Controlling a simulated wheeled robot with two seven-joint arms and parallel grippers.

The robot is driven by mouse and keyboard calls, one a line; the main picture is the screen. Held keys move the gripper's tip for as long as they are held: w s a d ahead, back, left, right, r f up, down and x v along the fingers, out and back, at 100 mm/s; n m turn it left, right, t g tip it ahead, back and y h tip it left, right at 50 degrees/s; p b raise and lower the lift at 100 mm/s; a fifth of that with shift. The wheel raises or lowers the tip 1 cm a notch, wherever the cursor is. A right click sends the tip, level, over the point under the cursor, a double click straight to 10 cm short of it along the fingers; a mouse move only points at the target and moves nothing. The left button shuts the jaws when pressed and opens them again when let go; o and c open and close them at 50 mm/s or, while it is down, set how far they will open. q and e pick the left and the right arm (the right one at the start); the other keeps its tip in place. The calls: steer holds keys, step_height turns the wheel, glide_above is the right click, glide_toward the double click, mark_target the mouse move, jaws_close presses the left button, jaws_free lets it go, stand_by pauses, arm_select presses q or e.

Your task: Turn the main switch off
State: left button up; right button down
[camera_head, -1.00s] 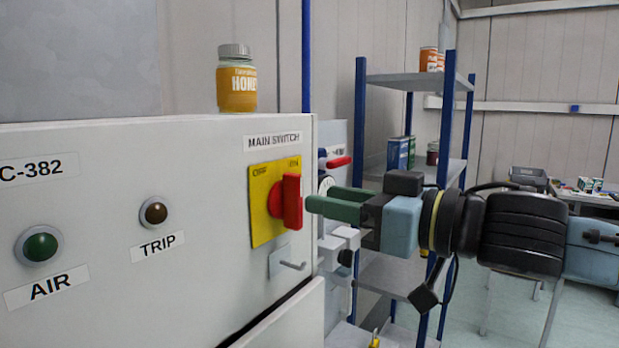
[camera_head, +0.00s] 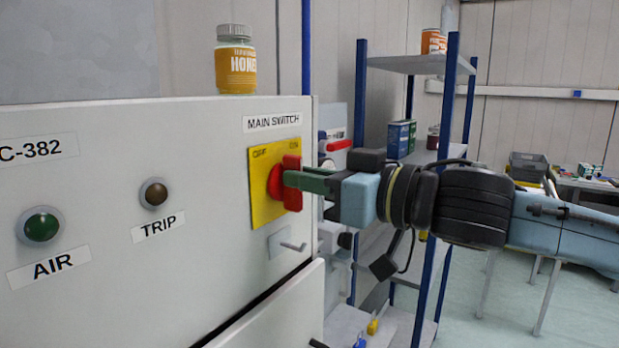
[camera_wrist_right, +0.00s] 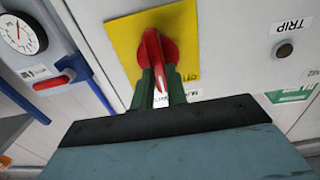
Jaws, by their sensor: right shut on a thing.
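The main switch is a red rotary handle (camera_head: 292,183) on a yellow plate (camera_head: 266,215) marked OFF and ON, on the front of a white cabinet (camera_head: 120,130). The handle stands upright in the head view. My right gripper (camera_head: 298,181) reaches in from the right and its green fingers are shut on the handle. In the right wrist view the red handle (camera_wrist_right: 153,48) sits between the two fingers (camera_wrist_right: 160,85), in front of the yellow plate (camera_wrist_right: 125,38). My left gripper is not in view.
A honey jar (camera_head: 236,70) stands on top of the cabinet. Green AIR (camera_head: 42,226) and brown TRIP (camera_head: 154,194) buttons are to the left. A small metal latch (camera_head: 290,245) sits below the switch. A blue-post shelf (camera_head: 420,150) stands behind my right arm.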

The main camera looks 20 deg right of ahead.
stand_by(0.3)
steer(key=n+p, duration=0.3)
steer(key=n, duration=0.1)
steer(key=n+p, duration=0.3)
steer(key=n, duration=0.1)
steer(key=a+n+p, duration=0.1)
steer(key=n+p, duration=0.1)
steer(key=n, duration=0.2)
steer(key=shift+s+f+n+p, duration=0.25)
steer(key=shift+s+n+p, duration=0.1)
steer(key=shift+n+p, duration=0.05)
steer(key=n+p, duration=0.1)
steer(key=n, duration=0.1)
steer(key=n+p, duration=0.1)
steer(key=n, duration=0.2)
steer(key=shift+f+p, duration=0.35)
steer(key=c, duration=1.4)
jaws_free()
